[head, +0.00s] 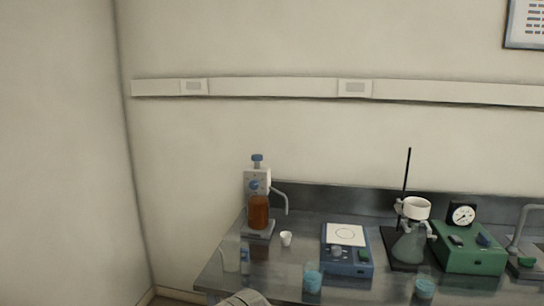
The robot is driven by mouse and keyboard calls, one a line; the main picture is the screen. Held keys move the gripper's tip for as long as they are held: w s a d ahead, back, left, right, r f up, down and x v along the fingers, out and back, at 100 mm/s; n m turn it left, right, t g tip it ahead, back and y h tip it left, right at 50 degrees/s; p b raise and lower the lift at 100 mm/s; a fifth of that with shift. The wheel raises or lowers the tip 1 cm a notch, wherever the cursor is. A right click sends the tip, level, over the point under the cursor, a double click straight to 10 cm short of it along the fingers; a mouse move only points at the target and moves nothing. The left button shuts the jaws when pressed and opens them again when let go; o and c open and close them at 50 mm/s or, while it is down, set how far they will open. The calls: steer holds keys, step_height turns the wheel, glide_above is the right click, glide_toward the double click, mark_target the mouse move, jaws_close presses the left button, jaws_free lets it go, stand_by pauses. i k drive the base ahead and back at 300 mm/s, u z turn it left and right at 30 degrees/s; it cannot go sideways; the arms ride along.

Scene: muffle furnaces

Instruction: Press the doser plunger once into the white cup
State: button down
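The doser (257,180) stands at the left end of the steel bench, a pale body with a blue dial above an amber bottle (258,212). Its blue plunger (257,158) is at the top. A grey spout (286,199) curves out to the right and points down. The small white cup (286,238) stands upright on the bench, below the spout tip in the picture; I cannot tell whether it is exactly under it. The cup's inside is too small to read. A pale rounded part at the bottom edge may be my arm; my gripper's fingers do not show.
A blue stirrer (347,264) with a white top stands right of the cup. Beakers with blue liquid (313,279) (425,284) are near the front. A filter flask (409,243) on a stand and a green device (470,258) are further right. A wall backs the bench (225,275).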

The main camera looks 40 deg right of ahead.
mark_target(257, 158)
steer(key=k, duration=0.95)
steer(key=z, duration=0.4)
steer(key=i, duration=0.55)
steer(key=z, duration=0.5)
steer(key=i, duration=1.75)
steer(key=u, duration=0.75)
